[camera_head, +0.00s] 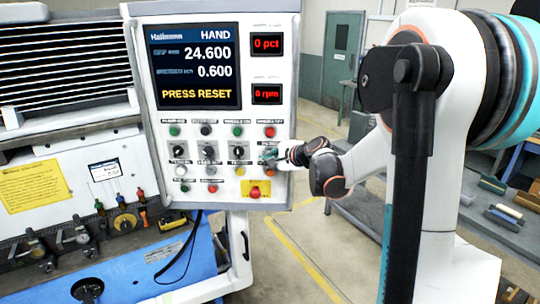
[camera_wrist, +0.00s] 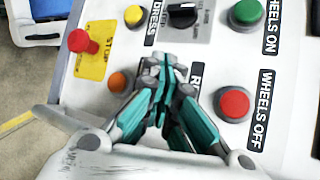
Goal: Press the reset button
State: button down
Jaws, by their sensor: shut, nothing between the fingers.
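The control panel (camera_head: 218,100) stands upright at the centre of the head view, and its screen (camera_head: 195,66) reads "PRESS RESET". My gripper (camera_head: 268,154) is at the panel's right column, below the red button of the top row. In the wrist view my gripper (camera_wrist: 165,62) is shut and empty, with its tips close together over the panel. A label starting with "R" (camera_wrist: 196,72) is partly covered by the fingers. The control beside that label is hidden behind the fingertips. I cannot tell whether the tips touch it.
A red WHEELS OFF button (camera_wrist: 234,103), a green WHEELS ON button (camera_wrist: 245,12), a black knob (camera_wrist: 183,17) and an orange button (camera_wrist: 119,82) surround the fingertips. A red stop button (camera_wrist: 82,41) on a yellow plate is further left. A grey bench (camera_head: 480,215) stands at right.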

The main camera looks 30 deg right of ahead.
jog(key=shift+w+d, duration=0.3)
jog(key=shift+w, duration=0.2)
dwell(0.7)
dwell(0.3)
jog(key=shift+s+a+b, duration=0.35)
jog(key=shift+s+a, duration=0.15)
jog(key=shift+s, duration=0.3)
jog(key=shift+s+a, duration=0.45)
jog(key=shift+s, duration=0.25)
jog(key=shift+s+a, duration=0.4)
jog(key=shift+s, duration=0.35)
jog(key=shift+s+a, duration=0.45)
jog(key=shift+s, duration=0.25)
